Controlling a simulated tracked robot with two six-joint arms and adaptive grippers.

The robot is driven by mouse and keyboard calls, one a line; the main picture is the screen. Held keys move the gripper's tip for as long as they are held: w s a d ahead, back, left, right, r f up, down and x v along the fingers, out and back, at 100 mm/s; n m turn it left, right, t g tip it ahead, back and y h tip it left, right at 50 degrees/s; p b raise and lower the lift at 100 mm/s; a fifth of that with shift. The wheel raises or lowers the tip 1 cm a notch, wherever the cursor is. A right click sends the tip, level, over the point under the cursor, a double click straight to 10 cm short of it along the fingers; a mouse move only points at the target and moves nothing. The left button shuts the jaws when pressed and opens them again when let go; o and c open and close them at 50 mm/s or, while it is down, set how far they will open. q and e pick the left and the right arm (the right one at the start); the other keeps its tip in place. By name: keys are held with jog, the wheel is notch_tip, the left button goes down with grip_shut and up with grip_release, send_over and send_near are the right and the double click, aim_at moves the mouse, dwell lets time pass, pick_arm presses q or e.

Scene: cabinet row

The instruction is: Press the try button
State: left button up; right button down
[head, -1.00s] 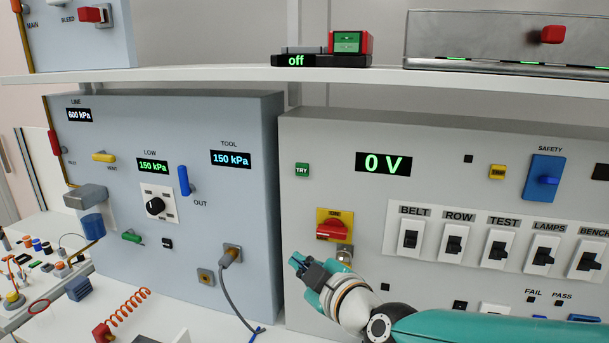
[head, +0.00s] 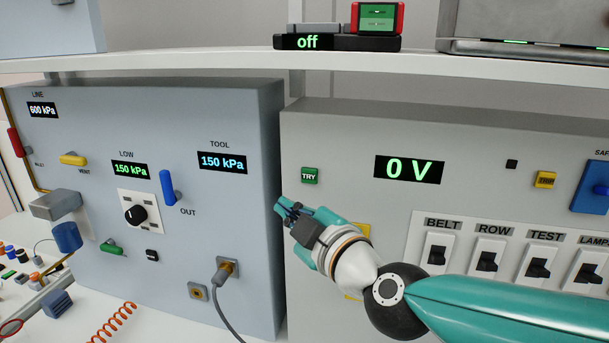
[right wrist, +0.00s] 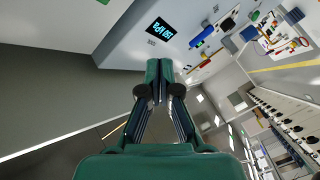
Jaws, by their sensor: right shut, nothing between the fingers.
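The try button (head: 310,175) is a small green square marked TRY, on the left part of the grey electrical panel in the head view. My right gripper (head: 282,204) is shut and empty, just below and a little left of the button in the picture. It looks apart from the button; the exact depth gap is hard to tell. The right wrist view shows the shut fingers (right wrist: 159,72) together, pointing towards the blue-grey pressure cabinet. I do not make out the try button in that view. My left gripper is not in view.
The 0 V display (head: 409,170) is right of the button, above a row of white switches (head: 489,252). The pressure cabinet (head: 250,125) stands to the left. A shelf (head: 200,62) overhangs both. My right forearm hides the red switch on its yellow plate.

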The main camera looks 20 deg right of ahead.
aim_at(307, 183)
jog(key=shift+w+d+f+b, duration=0.1)
jog(key=shift+w+d+b, duration=0.8)
jog(key=shift+w, duration=0.35)
jog(key=shift+w+d+b, duration=0.75)
jog(key=shift+w+d, duration=0.1)
jog(key=shift+w, duration=0.4)
jog(key=shift+w+d+f+b, duration=0.1)
jog(key=shift+w+d+b, duration=0.8)
jog(key=shift+w, duration=0.35)
jog(key=shift+w+d+r, duration=0.15)
jog(key=shift+w+d, duration=0.1)
jog(key=shift+w+d, duration=0.25)
jog(key=shift+w, duration=0.15)
jog(key=shift+s+a, duration=0.1)
jog(key=shift+s, duration=0.05)
jog(key=shift+s+a+p, duration=0.25)
jog(key=shift+s+p, duration=0.05)
jog(key=shift+s, duration=0.05)
jog(key=shift+s+a, duration=0.1)
jog(key=shift+s, duration=0.15)
